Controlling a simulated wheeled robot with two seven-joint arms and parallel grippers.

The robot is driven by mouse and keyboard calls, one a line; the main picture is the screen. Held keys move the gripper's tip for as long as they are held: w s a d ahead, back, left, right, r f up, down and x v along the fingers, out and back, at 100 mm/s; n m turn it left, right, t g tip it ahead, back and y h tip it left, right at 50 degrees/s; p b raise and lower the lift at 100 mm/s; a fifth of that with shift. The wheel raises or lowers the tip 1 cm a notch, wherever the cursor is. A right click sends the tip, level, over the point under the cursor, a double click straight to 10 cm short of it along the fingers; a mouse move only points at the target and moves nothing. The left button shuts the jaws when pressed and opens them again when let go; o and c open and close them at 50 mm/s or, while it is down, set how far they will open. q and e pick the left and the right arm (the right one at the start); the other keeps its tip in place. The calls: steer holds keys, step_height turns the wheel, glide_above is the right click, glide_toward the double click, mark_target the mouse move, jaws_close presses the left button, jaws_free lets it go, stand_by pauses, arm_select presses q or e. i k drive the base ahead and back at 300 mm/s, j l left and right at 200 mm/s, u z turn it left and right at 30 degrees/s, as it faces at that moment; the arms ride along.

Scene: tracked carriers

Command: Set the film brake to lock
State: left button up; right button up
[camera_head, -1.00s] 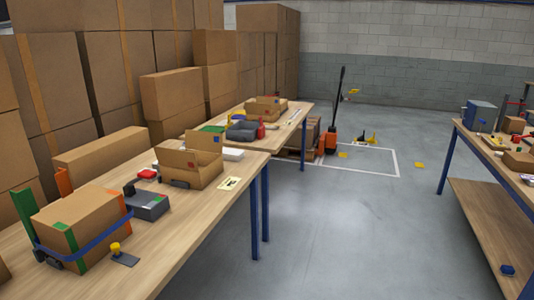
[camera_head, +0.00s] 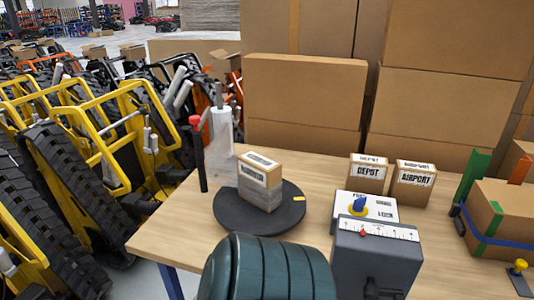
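A white box (camera_head: 346,203) with a blue knob (camera_head: 358,206) on top stands on the table. Its label is partly hidden, so I cannot tell whether it is the film brake or how its knob is set. In front of it stands a grey box (camera_head: 376,264) with a scale on top and a red pointer (camera_head: 363,233). To the left, an upright pale film roll (camera_head: 219,135) stands behind a black round turntable (camera_head: 284,212), near a black post with a red top (camera_head: 196,121). Neither of my grippers is in view.
A carton (camera_head: 260,180) sits on the turntable. Cartons marked DEPOT (camera_head: 367,176) and AIRPORT (camera_head: 411,187) stand behind the white box. A dark teal ribbed shape (camera_head: 285,272) blocks the near view. Yellow tracked machines (camera_head: 110,150) crowd the left; tall cartons (camera_head: 305,95) stand behind.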

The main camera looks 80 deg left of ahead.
mark_target(359, 204)
steer(key=u, duration=2.3)
